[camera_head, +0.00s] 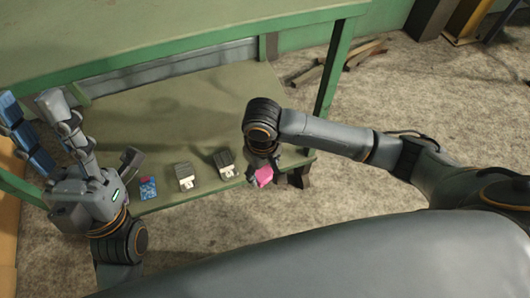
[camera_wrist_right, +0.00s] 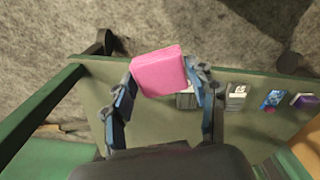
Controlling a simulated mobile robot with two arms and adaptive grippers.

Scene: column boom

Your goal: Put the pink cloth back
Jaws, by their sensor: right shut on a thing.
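The pink cloth (camera_head: 263,177) is a small folded block. My right gripper (camera_head: 262,166) is shut on it near the front edge of the green lower shelf (camera_head: 190,110), toward the shelf's right end. In the right wrist view the cloth (camera_wrist_right: 158,72) sits between the two blue fingertips (camera_wrist_right: 162,78), with shelf and floor behind it. I cannot tell how high it is above the shelf. My left gripper (camera_head: 30,102) is raised at the left with its fingers apart and nothing between them.
Along the shelf's front edge stand two grey-and-white boxes (camera_head: 185,176) (camera_head: 225,162) and a blue packet (camera_head: 148,188). A purple-and-white item (camera_wrist_right: 304,100) shows in the right wrist view. The green tabletop (camera_head: 150,25) overhangs the shelf; a green leg (camera_head: 334,75) stands at right.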

